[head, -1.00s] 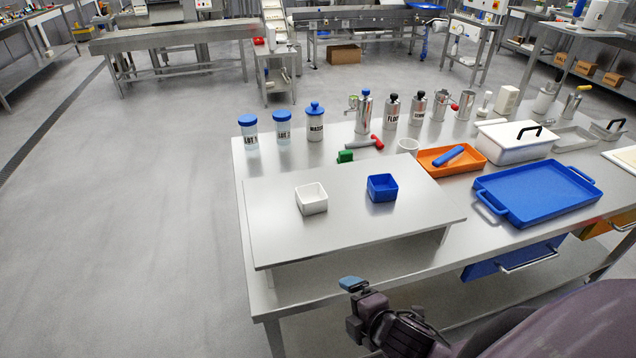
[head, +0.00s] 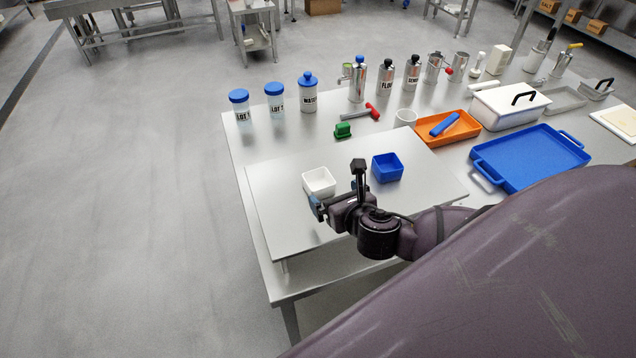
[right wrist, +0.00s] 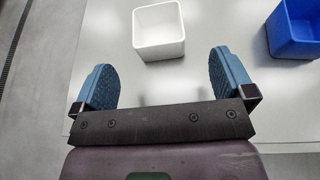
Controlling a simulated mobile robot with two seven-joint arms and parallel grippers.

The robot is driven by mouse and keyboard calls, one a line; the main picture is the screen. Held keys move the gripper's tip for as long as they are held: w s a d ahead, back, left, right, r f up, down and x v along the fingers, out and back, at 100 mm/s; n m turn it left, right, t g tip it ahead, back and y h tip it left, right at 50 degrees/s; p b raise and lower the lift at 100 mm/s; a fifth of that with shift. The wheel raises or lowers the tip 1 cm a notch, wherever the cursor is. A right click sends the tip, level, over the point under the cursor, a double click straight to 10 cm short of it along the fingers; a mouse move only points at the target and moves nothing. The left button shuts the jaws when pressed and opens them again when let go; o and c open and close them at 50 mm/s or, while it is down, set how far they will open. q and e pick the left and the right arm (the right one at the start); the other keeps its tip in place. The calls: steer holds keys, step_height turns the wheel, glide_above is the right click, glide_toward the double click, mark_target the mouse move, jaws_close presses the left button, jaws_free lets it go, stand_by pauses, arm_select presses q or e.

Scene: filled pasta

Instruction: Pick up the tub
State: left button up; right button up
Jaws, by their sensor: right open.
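Two small square open tubs stand on the raised steel shelf (head: 280,215): a white tub (head: 318,180) and a blue tub (head: 387,168) to its right. My right gripper (head: 336,188) is open and empty, just in front of the white tub in the head view. In the right wrist view the white tub (right wrist: 159,32) lies ahead of the two blue-padded fingers (right wrist: 160,65), roughly centred between them and apart from both. The blue tub (right wrist: 294,28) is beyond the right finger there. My left gripper is not in view.
Behind the shelf are a green block (head: 343,130), a red-handled tool (head: 373,112), a white cup (head: 405,118) and an orange tray (head: 447,130). Lidded jars and canisters line the back. A blue tray (head: 530,163) lies right. The shelf's left part is bare.

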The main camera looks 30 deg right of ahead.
mark_target(314, 176)
steer(key=shift+x, duration=3.5)
steer(key=shift+a+f, duration=0.1)
steer(key=shift+a, duration=0.05)
steer(key=c, duration=1)
